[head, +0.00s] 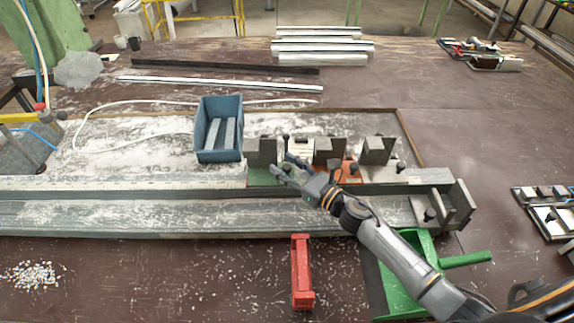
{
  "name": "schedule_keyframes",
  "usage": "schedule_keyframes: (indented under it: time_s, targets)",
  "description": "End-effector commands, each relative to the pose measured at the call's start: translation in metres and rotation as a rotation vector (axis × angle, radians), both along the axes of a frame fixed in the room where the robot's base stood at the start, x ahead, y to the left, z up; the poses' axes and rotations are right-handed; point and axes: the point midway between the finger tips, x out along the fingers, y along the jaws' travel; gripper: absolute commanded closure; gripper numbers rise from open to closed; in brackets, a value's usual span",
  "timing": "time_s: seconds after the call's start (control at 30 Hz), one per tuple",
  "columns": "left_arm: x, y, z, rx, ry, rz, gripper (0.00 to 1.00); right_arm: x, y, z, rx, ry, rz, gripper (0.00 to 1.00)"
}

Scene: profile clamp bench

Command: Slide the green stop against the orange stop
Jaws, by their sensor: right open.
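The green stop (259,177) sits on the long grey profile rail, with a grey upright block on its green base. The orange stop (349,178) stands to its right on the same rail, with a grey block and a dark knob. My right gripper (287,168) reaches in from the lower right and is open. Its fingertips are at the right side of the green stop, in front of the gap. Whether they touch the stop cannot be told. The gripper hides part of the orange base. My left gripper is out of view.
A blue bin (219,151) with grey bars stands behind the rail. A grey end block (455,206) is at the rail's right end. A red holder (301,272) and a green dustpan (420,245) lie in front. White shavings cover the bench.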

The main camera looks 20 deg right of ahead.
Motion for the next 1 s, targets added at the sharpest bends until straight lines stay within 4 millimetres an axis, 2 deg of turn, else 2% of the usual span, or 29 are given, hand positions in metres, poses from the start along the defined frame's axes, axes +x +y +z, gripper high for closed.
schedule_keyframes:
  time_s: [0.07, 0.2, 0.27, 0.3, 0.53, 0.8, 1.0]
  targets:
    - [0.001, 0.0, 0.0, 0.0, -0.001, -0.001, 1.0, 0.0, 0.0, 0.0, 0.0, 0.0, 0.0, 0.57]
    - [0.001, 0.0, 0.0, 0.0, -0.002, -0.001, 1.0, 0.0, 0.0, 0.0, 0.0, 0.0, 0.0, 0.85]
    - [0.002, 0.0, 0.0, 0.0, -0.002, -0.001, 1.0, 0.0, 0.0, 0.0, 0.0, 0.0, 0.0, 0.97]
    - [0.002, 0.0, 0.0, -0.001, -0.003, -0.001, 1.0, 0.0, 0.0, 0.0, 0.0, 0.0, 0.0, 1.0]
    - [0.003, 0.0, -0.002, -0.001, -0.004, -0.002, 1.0, -0.001, -0.003, -0.001, 0.0, 0.0, -0.001, 1.0]
    - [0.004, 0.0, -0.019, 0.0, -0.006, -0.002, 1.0, -0.012, -0.044, -0.003, -0.004, 0.0, -0.003, 1.0]
    - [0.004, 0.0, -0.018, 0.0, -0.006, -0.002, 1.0, -0.014, -0.049, 0.0, 0.0, 0.001, -0.004, 1.0]
